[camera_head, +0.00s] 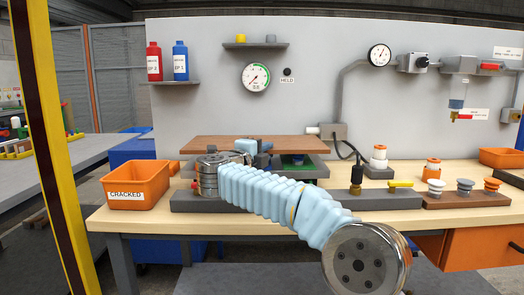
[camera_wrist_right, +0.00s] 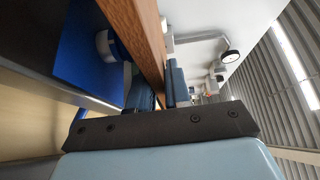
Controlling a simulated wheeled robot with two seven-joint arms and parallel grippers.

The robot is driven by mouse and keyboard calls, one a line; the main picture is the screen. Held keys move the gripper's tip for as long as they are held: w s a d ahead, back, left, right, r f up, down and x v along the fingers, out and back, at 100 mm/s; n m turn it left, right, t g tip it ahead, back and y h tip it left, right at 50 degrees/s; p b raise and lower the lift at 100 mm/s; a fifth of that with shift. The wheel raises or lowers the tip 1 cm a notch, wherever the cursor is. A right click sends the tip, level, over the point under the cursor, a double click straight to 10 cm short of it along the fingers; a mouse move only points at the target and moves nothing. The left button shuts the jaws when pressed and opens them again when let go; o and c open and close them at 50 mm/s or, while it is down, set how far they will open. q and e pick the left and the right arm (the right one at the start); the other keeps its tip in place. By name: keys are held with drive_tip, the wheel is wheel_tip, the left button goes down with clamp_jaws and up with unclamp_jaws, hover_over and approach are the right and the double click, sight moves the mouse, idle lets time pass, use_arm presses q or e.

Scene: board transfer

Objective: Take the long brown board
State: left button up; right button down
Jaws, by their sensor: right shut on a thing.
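The long brown board (camera_head: 215,143) lies level across the middle of the workbench, in front of the grey back panel. My right arm reaches to it from the lower right, and my right gripper (camera_head: 262,148) is at its near edge, partly hidden by my wrist. In the right wrist view the board (camera_wrist_right: 140,28) runs down between the two blue-grey fingers of the gripper (camera_wrist_right: 160,88), which is shut on it. A dark grey fixture with a green part (camera_head: 292,160) shows beneath the board. I cannot tell whether the board touches it. My left gripper is not in view.
An orange bin (camera_head: 139,189) marked CRACKED stands at the bench's left. A long dark base (camera_head: 365,201) with a brass fitting and yellow handle lies along the front. Several knobs (camera_head: 465,187) stand on a brown block at right. A yellow post (camera_head: 55,150) rises at far left.

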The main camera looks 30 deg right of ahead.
drive_tip(key=shift+r, duration=0.6)
drive_tip(key=s+a+r+p, duration=0.2)
drive_tip(key=s+r, duration=0.4)
drive_tip(key=r, duration=0.3)
drive_tip(key=s+a+r+p, duration=0.2)
drive_tip(key=s+r, duration=0.5)
drive_tip(key=r, duration=0.1)
drive_tip(key=shift+s+r+p, duration=0.25)
drive_tip(key=shift+r+p, duration=0.1)
